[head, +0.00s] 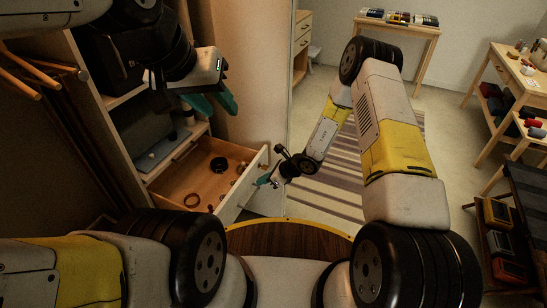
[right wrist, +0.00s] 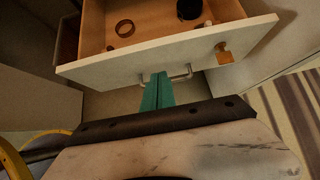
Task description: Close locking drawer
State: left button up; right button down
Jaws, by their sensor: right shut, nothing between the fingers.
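The wooden drawer (head: 183,178) is pulled out of the cabinet, its inside showing. Its pale front (right wrist: 120,69) is seen from above in the right wrist view, with a metal handle (right wrist: 184,74) and a brass-coloured lock piece (right wrist: 223,52) near the right end. My right gripper (head: 262,180) is at the outer side of the drawer front. In the right wrist view its teal fingers (right wrist: 157,82) are together and empty, at the handle; I cannot tell whether they touch it. My left gripper (head: 225,105) is raised above the drawer, its teal fingers apart and empty.
The drawer holds a dark round item (head: 219,164), a brown ring (head: 191,201) and small pieces. Cabinet shelves (head: 160,157) rise behind it. A striped rug (head: 325,200) lies to the right. Tables with items stand at the back and far right.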

aim_at(244, 181)
jog(key=shift+w+a+f, duration=0.3)
jog(key=shift+w+a, duration=0.05)
jog(key=shift+a, duration=0.6)
jog(key=shift+w+a+f, duration=0.3)
jog(key=shift+a+f, duration=0.05)
jog(key=shift+a, duration=0.55)
jog(key=shift+w+a+f, duration=0.3)
jog(key=shift+w+a, duration=0.05)
jog(key=shift+a, duration=0.6)
